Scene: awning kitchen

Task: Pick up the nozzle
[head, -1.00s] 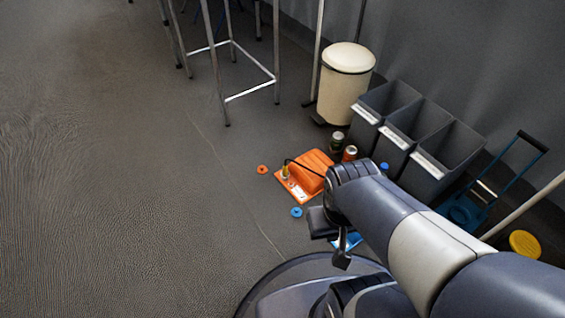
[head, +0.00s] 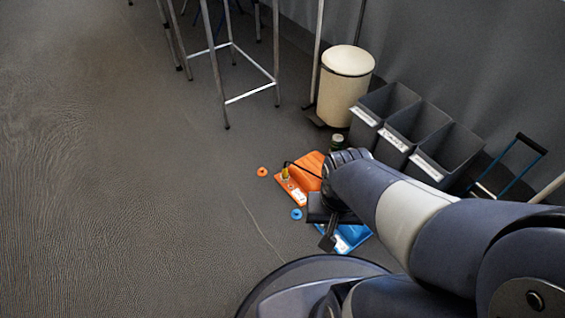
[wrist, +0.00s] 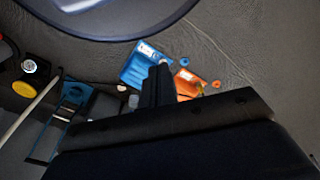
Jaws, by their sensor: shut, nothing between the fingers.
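A small yellow nozzle-like piece (head: 285,174) stands on the orange unit (head: 312,166), beside a thin black hose. I take it to be the nozzle, but it is too small to be sure. In the wrist view the orange unit (wrist: 187,93) is partly hidden behind my gripper. My gripper (head: 328,242) is shut and empty. It hangs over the near side of a blue unit (head: 348,238), to the right of and nearer than the nozzle, apart from it. In the wrist view my gripper (wrist: 160,68) points toward the blue unit (wrist: 147,66).
An orange ring (head: 262,171) and a blue ring (head: 296,214) lie on the floor nearby. Metal stool legs (head: 228,80) are farther back. The floor at left is clear.

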